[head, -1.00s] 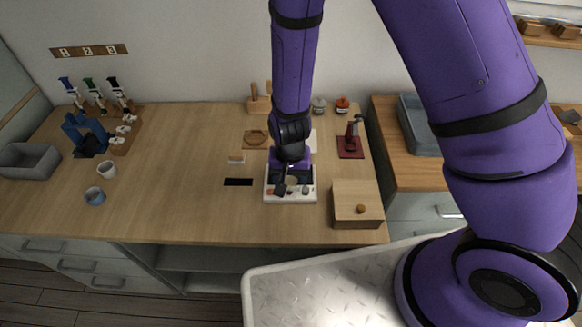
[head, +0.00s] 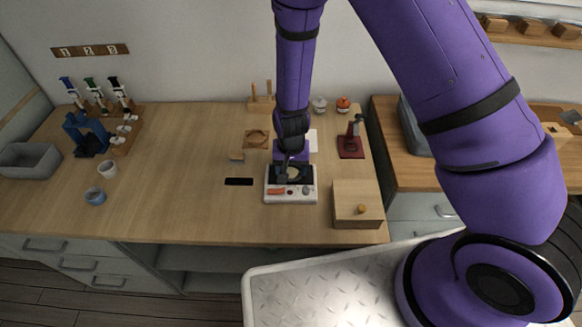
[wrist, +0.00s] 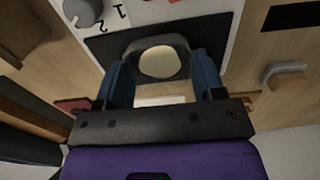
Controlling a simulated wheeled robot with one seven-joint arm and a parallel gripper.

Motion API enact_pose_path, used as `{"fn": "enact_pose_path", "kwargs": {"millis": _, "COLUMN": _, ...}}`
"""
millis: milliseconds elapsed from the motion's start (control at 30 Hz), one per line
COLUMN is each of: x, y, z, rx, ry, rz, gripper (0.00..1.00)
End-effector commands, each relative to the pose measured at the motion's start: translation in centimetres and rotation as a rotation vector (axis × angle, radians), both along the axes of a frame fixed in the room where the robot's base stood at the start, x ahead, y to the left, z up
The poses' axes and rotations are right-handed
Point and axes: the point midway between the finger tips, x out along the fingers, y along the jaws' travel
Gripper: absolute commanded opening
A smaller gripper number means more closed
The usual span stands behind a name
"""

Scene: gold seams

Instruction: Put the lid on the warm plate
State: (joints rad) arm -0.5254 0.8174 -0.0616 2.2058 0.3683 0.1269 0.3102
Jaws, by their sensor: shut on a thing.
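The warm plate (head: 290,197) is a white box with a black top, a red mark and a knob on its front, standing mid-counter. The wrist view shows its black top (wrist: 105,47) and grey knob (wrist: 85,11). My gripper (wrist: 162,78) has its blue fingers on either side of a round dark-rimmed piece with a cream centre (wrist: 160,61), and is shut on it. This looks like the lid, over the black top. The cream centre also shows in the head view (head: 293,173). I cannot tell whether the piece touches the top.
A wooden box with a knob (head: 357,204) stands close on the right. A red stand (head: 351,146) is behind it. A black strip (head: 238,182) and a wooden piece with a round recess (head: 256,138) lie to the left. The counter's left middle is clear.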

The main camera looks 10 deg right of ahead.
Motion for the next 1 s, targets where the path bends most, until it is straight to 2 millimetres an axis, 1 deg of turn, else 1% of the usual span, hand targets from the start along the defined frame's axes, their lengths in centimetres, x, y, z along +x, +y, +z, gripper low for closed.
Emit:
{"fn": "enact_pose_path", "kwargs": {"millis": 167, "x": 0.0, "y": 0.0, "z": -0.2, "rx": -0.001, "ry": 0.000, "rz": 0.000, "gripper": 0.41}}
{"fn": "enact_pose_path", "kwargs": {"millis": 200, "x": 0.0, "y": 0.0, "z": -0.3, "rx": 0.000, "ry": 0.000, "rz": 0.000, "gripper": 0.65}}
{"fn": "enact_pose_path", "kwargs": {"millis": 267, "x": 0.0, "y": 0.0, "z": -0.2, "rx": 0.000, "ry": 0.000, "rz": 0.000, "gripper": 0.79}}
{"fn": "enact_pose_path", "kwargs": {"millis": 300, "x": 0.0, "y": 0.0, "z": -0.2, "rx": 0.000, "ry": 0.000, "rz": 0.000, "gripper": 0.88}}
{"fn": "enact_pose_path", "kwargs": {"millis": 567, "x": 0.0, "y": 0.0, "z": -0.2, "rx": 0.000, "ry": 0.000, "rz": 0.000, "gripper": 0.88}}
{"fn": "enact_pose_path", "kwargs": {"millis": 667, "x": 0.0, "y": 0.0, "z": 0.1, "rx": 0.000, "ry": 0.000, "rz": 0.000, "gripper": 0.88}}
{"fn": "enact_pose_path", "kwargs": {"millis": 833, "x": 0.0, "y": 0.1, "z": 1.9, "rx": 0.001, "ry": -0.002, "rz": 0.000, "gripper": 0.88}}
{"fn": "enact_pose_path", "kwargs": {"millis": 1000, "x": 0.0, "y": 0.1, "z": 4.8, "rx": 0.001, "ry": -0.003, "rz": 0.002, "gripper": 0.88}}
